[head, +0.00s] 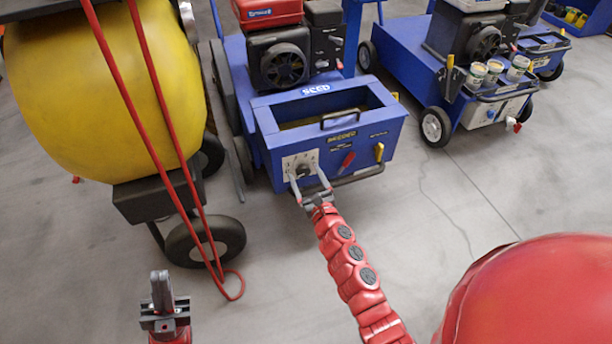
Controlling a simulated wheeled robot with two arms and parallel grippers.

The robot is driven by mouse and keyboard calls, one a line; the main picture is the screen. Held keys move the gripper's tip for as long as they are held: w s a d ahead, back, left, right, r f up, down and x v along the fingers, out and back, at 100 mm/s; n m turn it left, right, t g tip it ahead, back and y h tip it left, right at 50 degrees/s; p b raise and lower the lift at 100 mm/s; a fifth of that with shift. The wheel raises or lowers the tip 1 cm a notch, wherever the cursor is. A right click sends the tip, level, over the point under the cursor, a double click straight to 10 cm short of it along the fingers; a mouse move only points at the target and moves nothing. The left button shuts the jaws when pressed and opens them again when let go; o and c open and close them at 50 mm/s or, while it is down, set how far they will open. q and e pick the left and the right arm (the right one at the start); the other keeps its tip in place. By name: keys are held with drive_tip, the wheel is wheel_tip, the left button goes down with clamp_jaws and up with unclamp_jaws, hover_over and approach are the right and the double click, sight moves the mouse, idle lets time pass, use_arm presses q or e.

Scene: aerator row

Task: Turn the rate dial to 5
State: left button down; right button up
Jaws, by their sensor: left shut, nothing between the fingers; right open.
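The rate dial (304,169) is a small dark knob on a white numbered plate (288,161), on the front of the nearest blue aerator (281,143). The numerals and the dial's setting are too small to read surely. My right gripper (305,178) is open at the dial, with one finger on each side of the knob. I cannot tell whether the fingers touch it. My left gripper (160,280) is shut and empty, low at the left over the floor, well away from the dial.
Beside the dial are a red lever (347,160), a yellow handle (379,152) and a dark front bar (358,176). A yellow tank (95,85) with red hoses (150,90) stands at the left. Another blue aerator (455,85) stands at the right. The floor in front is clear.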

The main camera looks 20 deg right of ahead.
drive_tip(key=c, duration=1.3)
drive_tip(key=shift+f, duration=0.1)
clamp_jaws()
